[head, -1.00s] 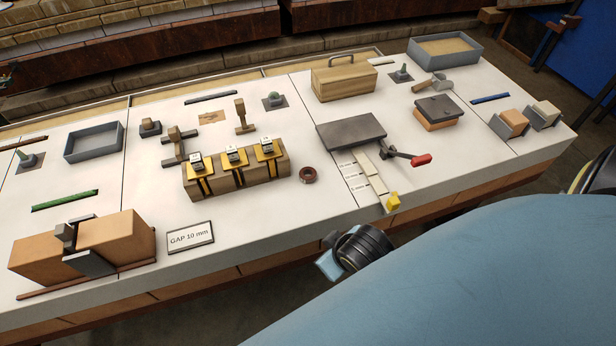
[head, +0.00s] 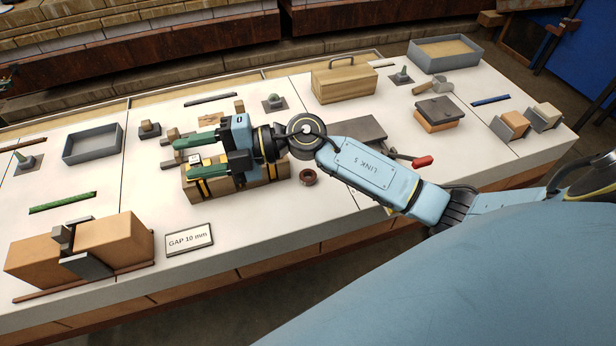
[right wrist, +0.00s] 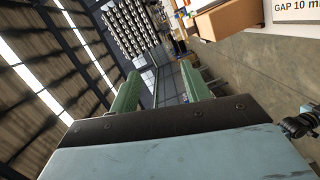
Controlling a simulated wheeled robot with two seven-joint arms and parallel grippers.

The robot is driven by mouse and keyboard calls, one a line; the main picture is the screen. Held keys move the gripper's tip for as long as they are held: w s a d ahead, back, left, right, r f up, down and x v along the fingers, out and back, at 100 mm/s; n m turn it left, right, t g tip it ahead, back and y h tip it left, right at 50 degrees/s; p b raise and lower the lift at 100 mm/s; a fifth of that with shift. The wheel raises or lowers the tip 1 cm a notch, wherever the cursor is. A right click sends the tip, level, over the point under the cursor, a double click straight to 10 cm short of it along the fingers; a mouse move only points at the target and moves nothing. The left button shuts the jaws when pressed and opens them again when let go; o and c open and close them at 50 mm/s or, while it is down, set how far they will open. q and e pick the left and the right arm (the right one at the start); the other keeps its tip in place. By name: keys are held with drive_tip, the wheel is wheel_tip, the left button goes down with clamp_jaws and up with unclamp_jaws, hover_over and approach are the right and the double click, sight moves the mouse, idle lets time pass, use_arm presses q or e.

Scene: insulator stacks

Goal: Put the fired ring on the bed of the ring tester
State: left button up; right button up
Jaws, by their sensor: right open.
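The fired ring, a small brown ring (head: 308,177), lies on the white bench just right of the wooden block with yellow straps. A dark flat slab (head: 365,128) with a red-handled lever (head: 422,162) is probably the ring tester; my right arm hides part of it. My right gripper (head: 183,158) is open, its green fingers pointing left above the strapped block, well left of the ring. In the right wrist view the gap between the fingers (right wrist: 160,88) holds nothing. My left gripper is out of view.
The strapped block (head: 236,192) stands below my right gripper. Two orange bricks (head: 112,240) and a GAP 10 mm sign (head: 189,238) are at the front left. A lidded wooden box (head: 343,82) and grey trays stand farther back. The bench right of the ring is partly covered by my arm.

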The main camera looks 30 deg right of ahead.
drive_tip(key=d+f+n+g+h, duration=0.3)
drive_tip(key=d+f+g+h, duration=0.1)
drive_tip(key=f+h, duration=0.15)
drive_tip(key=m+g+h, duration=0.2)
drive_tip(key=g+h, duration=0.1)
drive_tip(key=h, duration=0.7)
hover_over(308, 171)
drive_tip(key=a, duration=0.1)
wheel_tip(308, 171, down, 2)
drive_tip(key=f, duration=0.2)
drive_tip(key=f+b, duration=0.1)
drive_tip(key=f, duration=0.1)
drive_tip(key=s+f, duration=0.1)
drive_tip(key=f, duration=0.2)
drive_tip(key=shift+d+f, duration=0.1)
drive_tip(key=shift+f+b, duration=0.3)
drive_tip(key=shift+f, duration=0.35)
wheel_tip(308, 171, down, 5)
drive_tip(key=shift+r+b, duration=0.15)
drive_tip(key=shift+b, duration=0.25)
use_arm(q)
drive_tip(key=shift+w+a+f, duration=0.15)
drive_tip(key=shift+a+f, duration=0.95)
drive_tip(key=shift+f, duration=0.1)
use_arm(e)
drive_tip(key=shift+c, duration=0.4)
drive_tip(key=shift+r, duration=0.1)
drive_tip(key=c, duration=0.6)
